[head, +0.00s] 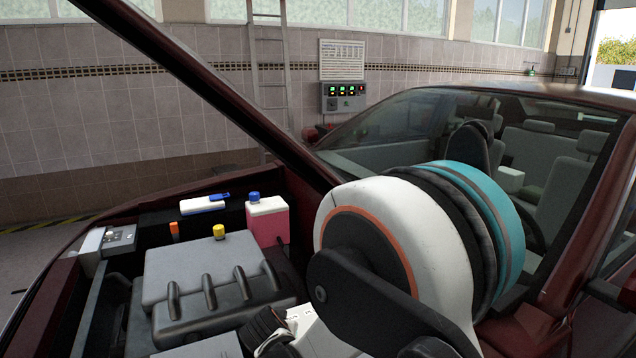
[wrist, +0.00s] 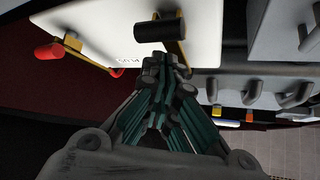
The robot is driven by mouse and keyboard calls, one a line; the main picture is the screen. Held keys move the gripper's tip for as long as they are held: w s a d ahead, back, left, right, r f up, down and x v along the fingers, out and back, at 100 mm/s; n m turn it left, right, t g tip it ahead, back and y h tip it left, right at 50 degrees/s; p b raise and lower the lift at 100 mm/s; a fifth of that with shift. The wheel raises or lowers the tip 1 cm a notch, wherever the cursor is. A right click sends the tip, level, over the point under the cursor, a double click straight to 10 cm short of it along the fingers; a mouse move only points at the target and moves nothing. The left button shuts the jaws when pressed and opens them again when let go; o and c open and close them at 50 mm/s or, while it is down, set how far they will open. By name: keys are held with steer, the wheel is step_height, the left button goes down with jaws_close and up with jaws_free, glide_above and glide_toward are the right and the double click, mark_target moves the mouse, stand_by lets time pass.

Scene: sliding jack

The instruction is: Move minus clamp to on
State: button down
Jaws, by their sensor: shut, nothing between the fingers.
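In the wrist view, a black cylindrical handle (wrist: 155,32) on a yellow lever sits at the edge of a white battery top (wrist: 110,28); it appears to be the minus clamp. A red-handled clamp (wrist: 48,51) with a yellow lever is at the battery's left side. My gripper (wrist: 165,65) is shut and empty, its tips just below the black handle in the picture. I cannot tell whether they touch it or the lever. In the head view, my arm hides most of this area, and the clamps cannot be made out.
The grey engine cover (head: 205,270) lies beside the battery area. A pink-and-white bottle (head: 267,220) with a blue cap and a yellow cap (head: 219,231) are behind it. The raised hood (head: 185,70) slants overhead, and a grey box (head: 120,238) sits at the left.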

step_height(320, 180, up, 8)
steer(key=p, duration=0.4)
steer(key=shift+p, duration=0.35)
steer(key=shift+f, duration=0.1)
